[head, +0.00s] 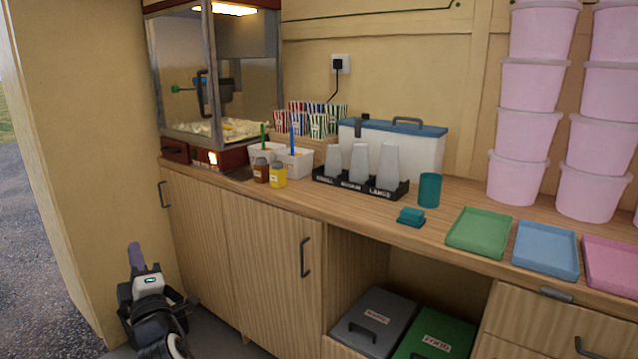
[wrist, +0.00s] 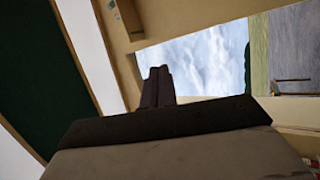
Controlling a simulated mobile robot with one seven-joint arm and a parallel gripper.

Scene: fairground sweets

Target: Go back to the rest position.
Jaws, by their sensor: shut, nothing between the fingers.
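My gripper (head: 136,256) is at the lower left of the head view, in front of the cabinets and below the counter top. Its dark fingers point up and are closed together with nothing between them. In the wrist view my gripper (wrist: 158,84) also shows shut and empty, against pale wall and cloudy sky. Most of my arm below the wrist is cut off by the lower edge of the head view.
The wooden counter (head: 330,208) carries a popcorn machine (head: 215,80), a cup rack (head: 360,186), a blue-lidded white box (head: 410,150), pink tubs (head: 525,85) and green (head: 480,232), blue (head: 545,249) and pink trays. Bins (head: 375,320) stand beneath. An opening lies at far left.

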